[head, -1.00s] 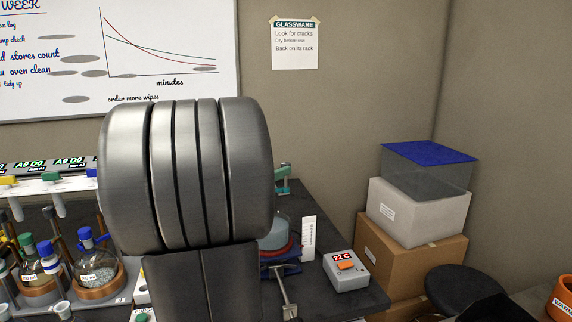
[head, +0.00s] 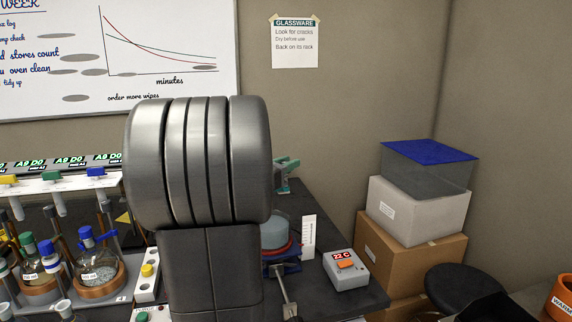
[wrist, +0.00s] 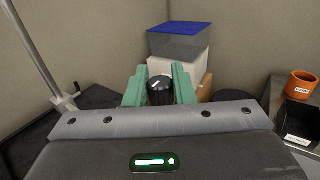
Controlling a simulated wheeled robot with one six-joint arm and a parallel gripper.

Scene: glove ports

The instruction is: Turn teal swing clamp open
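In the wrist view my gripper (wrist: 160,88) has two teal-green fingers, one on each side of a black round knob (wrist: 160,92) with a white mark on top. The fingers stand close to the knob's sides; I cannot tell whether they press on it. In the head view my own grey arm hides most of the gripper. Only a teal-green piece (head: 285,175) shows past the arm's right edge, and I cannot tell if it is a finger or part of the clamp. No separate teal clamp body can be made out in the wrist view.
A metal rod with a boss (wrist: 65,101) stands left in the wrist view. Round flasks (head: 98,262) stand left. Stacked boxes (head: 420,210) stand beyond the bench.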

